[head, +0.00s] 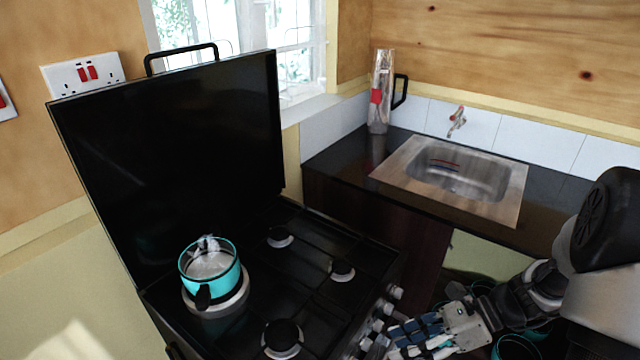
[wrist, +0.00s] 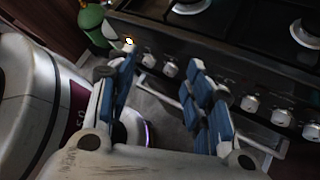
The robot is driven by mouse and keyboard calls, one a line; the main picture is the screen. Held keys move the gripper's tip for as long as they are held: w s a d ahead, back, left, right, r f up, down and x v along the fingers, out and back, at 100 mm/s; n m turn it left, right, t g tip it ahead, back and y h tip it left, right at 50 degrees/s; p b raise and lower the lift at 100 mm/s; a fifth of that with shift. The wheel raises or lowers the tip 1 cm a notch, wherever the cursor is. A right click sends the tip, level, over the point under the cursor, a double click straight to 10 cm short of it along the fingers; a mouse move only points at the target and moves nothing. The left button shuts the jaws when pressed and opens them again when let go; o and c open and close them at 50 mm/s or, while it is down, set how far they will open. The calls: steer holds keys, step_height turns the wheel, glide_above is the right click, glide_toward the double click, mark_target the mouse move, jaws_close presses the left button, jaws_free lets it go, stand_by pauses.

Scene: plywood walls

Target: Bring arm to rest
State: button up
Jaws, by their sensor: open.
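My gripper (head: 398,338) is at the lower right of the head view, in front of the stove's knobs, below the counter's level. In the wrist view my gripper (wrist: 160,92) shows two blue-padded fingers spread apart with nothing between them. My arm reaches in from the right edge of the head view. Something clear or shiny shows at the pot's top, too blurred to tell.
The stove's black lid (head: 180,160) stands raised. Knobs (wrist: 281,117) line the stove's front close to my fingers. A green gas cylinder (wrist: 92,24) stands beside the stove. A steel sink (head: 455,178) and a tall shiny jug (head: 381,95) are on the dark counter. Turquoise items (head: 515,347) lie low at right.

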steer(key=s+a+r+n+t+h, duration=0.1)
steer(key=s+r+n+t+h, duration=0.1)
steer(key=s+r+n+h, duration=0.3)
steer(key=s+a+r+n+t+h, duration=0.1)
steer(key=s+r+n+t+h, duration=0.2)
steer(key=s+r+n+h, duration=0.3)
step_height(320, 180, up, 6)
steer(key=s+n, duration=0.1)
steer(key=n, duration=1)
steer(key=shift+s+a+f+n, duration=0.15)
steer(key=shift+s+a+n, duration=0.15)
steer(key=shift+n, duration=0.1)
